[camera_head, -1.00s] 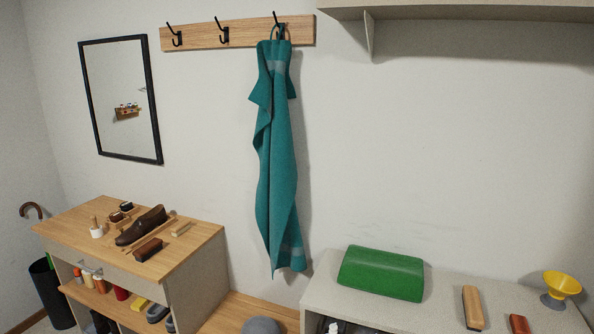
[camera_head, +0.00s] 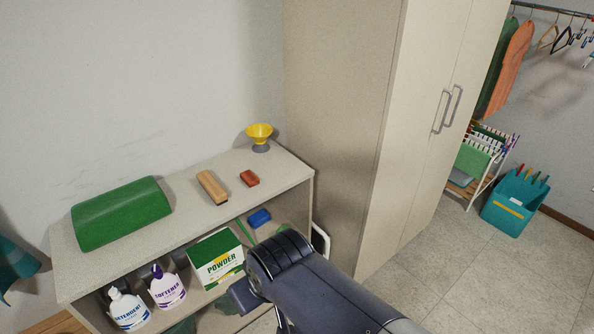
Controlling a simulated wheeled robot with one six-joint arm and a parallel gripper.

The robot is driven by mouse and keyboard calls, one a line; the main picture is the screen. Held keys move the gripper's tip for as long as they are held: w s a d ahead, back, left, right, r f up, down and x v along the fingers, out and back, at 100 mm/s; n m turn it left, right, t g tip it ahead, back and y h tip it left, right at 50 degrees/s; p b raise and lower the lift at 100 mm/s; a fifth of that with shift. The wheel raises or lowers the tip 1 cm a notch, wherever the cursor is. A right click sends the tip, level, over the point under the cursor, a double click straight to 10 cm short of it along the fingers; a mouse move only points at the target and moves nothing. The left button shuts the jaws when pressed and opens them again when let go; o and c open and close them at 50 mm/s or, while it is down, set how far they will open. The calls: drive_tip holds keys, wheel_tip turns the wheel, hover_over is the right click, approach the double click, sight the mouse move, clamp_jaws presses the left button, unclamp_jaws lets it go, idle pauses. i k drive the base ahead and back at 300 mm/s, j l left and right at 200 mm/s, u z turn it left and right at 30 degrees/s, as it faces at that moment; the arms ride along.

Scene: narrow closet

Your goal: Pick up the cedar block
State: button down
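A small reddish-brown block (camera_head: 249,178) lies on the pale top of the low shelf unit, right of centre. Beside it on the left lies a longer tan wooden piece (camera_head: 211,187) with a dark underside, like a brush. I cannot tell for certain which of the two is the cedar block; the reddish one looks most like it. They lie apart from each other. My dark arm reaches in from the bottom, in front of the shelf unit and below its top. I cannot make out my gripper's fingers.
The shelf unit's top (camera_head: 160,232) also bears a green rounded case (camera_head: 120,212) and a yellow funnel-like cup (camera_head: 259,134). Below stand detergent, softener and a powder box (camera_head: 216,262). A tall cabinet (camera_head: 345,110) adjoins on the right. Floor (camera_head: 450,255) is open farther right.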

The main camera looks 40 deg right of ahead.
sight(251, 179)
drive_tip(key=z, duration=0.55)
drive_tip(key=i+j+z, duration=0.1)
drive_tip(key=i+z, duration=0.35)
drive_tip(key=i, duration=0.35)
